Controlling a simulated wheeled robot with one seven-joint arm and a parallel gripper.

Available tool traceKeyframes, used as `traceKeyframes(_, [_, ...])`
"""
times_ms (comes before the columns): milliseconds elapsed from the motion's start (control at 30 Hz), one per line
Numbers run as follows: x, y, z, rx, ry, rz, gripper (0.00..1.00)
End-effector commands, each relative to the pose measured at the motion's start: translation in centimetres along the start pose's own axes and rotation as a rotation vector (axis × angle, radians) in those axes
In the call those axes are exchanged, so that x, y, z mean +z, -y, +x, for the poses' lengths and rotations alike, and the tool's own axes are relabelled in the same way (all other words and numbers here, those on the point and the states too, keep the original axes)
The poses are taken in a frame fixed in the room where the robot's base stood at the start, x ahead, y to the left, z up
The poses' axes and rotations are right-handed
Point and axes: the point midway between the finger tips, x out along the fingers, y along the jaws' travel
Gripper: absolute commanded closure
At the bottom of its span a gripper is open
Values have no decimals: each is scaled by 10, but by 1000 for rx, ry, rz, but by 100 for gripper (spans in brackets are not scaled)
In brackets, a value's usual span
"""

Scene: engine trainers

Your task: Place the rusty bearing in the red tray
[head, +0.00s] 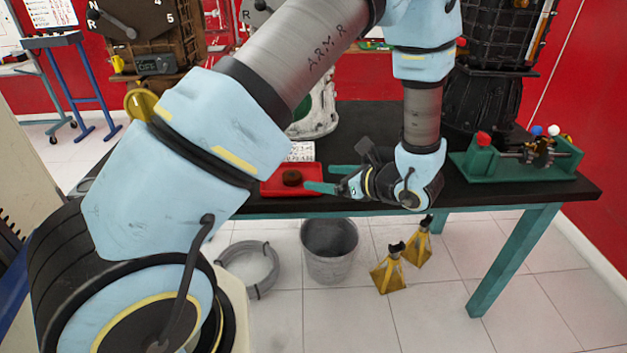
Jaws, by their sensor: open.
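The rusty bearing (292,177) is a small brown ring that appears to sit in the red tray (270,187). The tray is on the black table, left of my gripper. My gripper (326,179) is open, with its green fingers pointing left toward the bearing. The lower fingertip is over or beside the tray's right edge, and I cannot tell which. A gap shows between the fingertips and the bearing, and nothing shows between the fingers. My arm hides part of the table to the left of the tray.
The black table (480,196) has a green fixture (515,165) with coloured knobs at the right. A dark engine unit (487,95) stands at the back right. A white card (301,151) lies behind the tray. A bucket (330,250), a hose coil (250,272) and yellow stands (390,272) are on the floor.

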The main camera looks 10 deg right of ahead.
Motion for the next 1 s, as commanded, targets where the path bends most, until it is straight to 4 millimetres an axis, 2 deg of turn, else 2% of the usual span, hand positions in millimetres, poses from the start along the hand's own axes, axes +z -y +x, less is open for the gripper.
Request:
traceKeyframes(133, [0,0,-8,0,0,1,6])
traceKeyframes(267, [4,-6,-4,26,-12,-17,6])
traceKeyframes(367, [20,-31,13,143,-70,-105,6])
traceKeyframes(433, [35,-65,28,287,-144,-226,6])
traceKeyframes(500, [49,-106,40,465,-237,-402,6])
traceKeyframes(600, [60,-158,43,718,-373,-718,6])
traceKeyframes(700, [70,-191,38,933,-481,-1078,6])
traceKeyframes(800, [82,-208,35,1093,-549,-1452,6])
traceKeyframes(900, [97,-215,37,1190,-576,-1781,6])
traceKeyframes(1000, [112,-221,42,1236,-577,-2021,6])
